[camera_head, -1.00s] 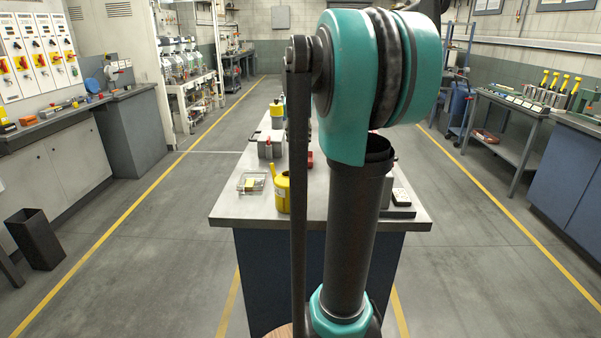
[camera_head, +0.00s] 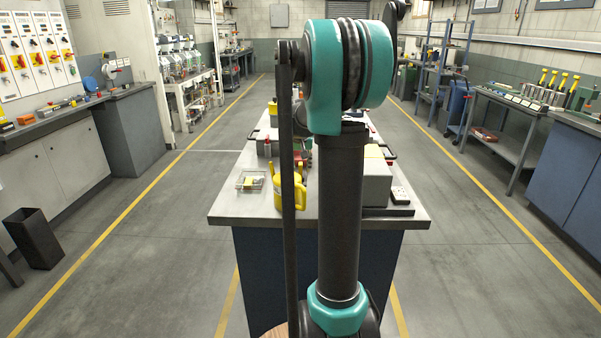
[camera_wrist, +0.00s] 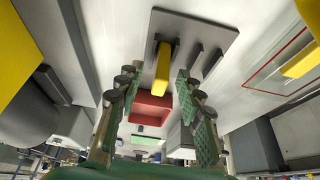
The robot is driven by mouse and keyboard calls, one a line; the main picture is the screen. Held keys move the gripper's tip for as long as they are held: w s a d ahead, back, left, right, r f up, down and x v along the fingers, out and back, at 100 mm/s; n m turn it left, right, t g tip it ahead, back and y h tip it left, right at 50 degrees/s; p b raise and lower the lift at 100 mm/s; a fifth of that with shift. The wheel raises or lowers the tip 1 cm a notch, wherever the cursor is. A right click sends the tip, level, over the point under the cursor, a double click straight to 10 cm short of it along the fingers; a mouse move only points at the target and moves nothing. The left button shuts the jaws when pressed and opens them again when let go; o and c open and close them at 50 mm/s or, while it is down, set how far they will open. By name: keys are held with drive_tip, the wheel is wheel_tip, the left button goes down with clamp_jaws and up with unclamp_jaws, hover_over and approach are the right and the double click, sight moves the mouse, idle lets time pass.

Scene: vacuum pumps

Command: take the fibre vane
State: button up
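My gripper (camera_wrist: 157,105) is open in the wrist view, its green-padded fingers apart with nothing between the pads. Beyond the fingertips a grey plate (camera_wrist: 222,38) carries a yellow upright piece (camera_wrist: 162,72) and two dark upright pieces (camera_wrist: 195,54) beside it. The yellow piece lines up with the gap between the fingers; no contact shows. I cannot tell for certain which upright piece is the fibre vane. In the head view my arm hides the gripper and this plate.
A red block (camera_wrist: 151,108) shows past the yellow piece. A grey box (camera_head: 376,183) stands right of my arm. Floor aisles flank the bench (camera_head: 235,212).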

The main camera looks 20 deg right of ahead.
drive_tip(key=shift+w+d+f, duration=0.1)
drive_tip(key=shift+w+f, duration=0.05)
drive_tip(key=shift+f, duration=0.25)
clamp_jaws()
drive_tip(key=shift+r, duration=0.2)
